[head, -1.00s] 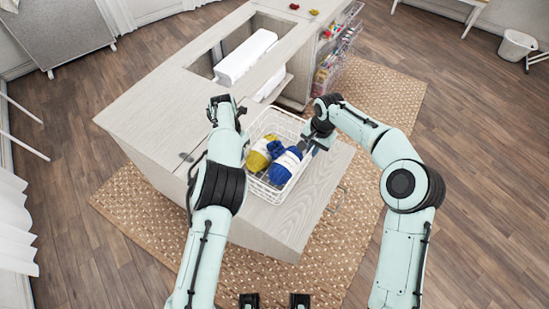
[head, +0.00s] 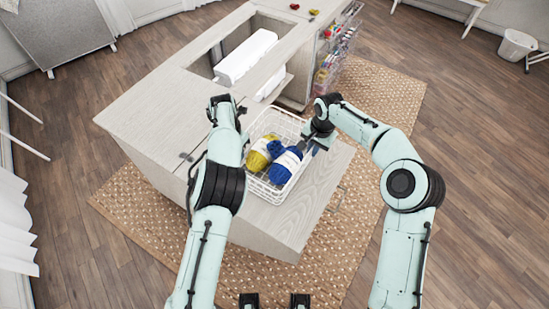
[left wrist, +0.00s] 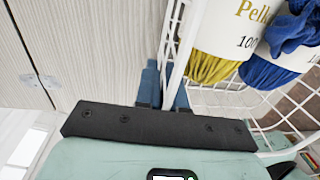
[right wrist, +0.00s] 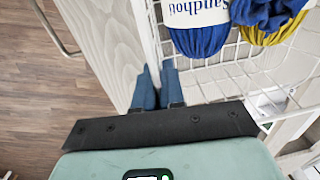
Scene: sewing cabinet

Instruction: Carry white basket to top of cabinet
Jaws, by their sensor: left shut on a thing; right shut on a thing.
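The white wire basket (head: 268,115) holds a yellow yarn ball (head: 257,158) and a blue yarn ball (head: 282,170). In the head view it is over the near right part of the cabinet (head: 150,105); I cannot tell whether it touches the surface below. My right gripper (head: 309,146) is shut on the basket's right wall, which also shows in the right wrist view between the fingers (right wrist: 158,84). My left gripper (left wrist: 165,88) is shut on the opposite wall in the left wrist view; in the head view my left arm hides its fingertips.
A white sewing machine (head: 246,58) sits in the cabinet's opening behind the basket. Drawers of thread (head: 331,70) stand at the far right end. The left cabinet top is clear. A woven rug (head: 125,195) lies underneath, and a white bin (head: 516,46) stands far right.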

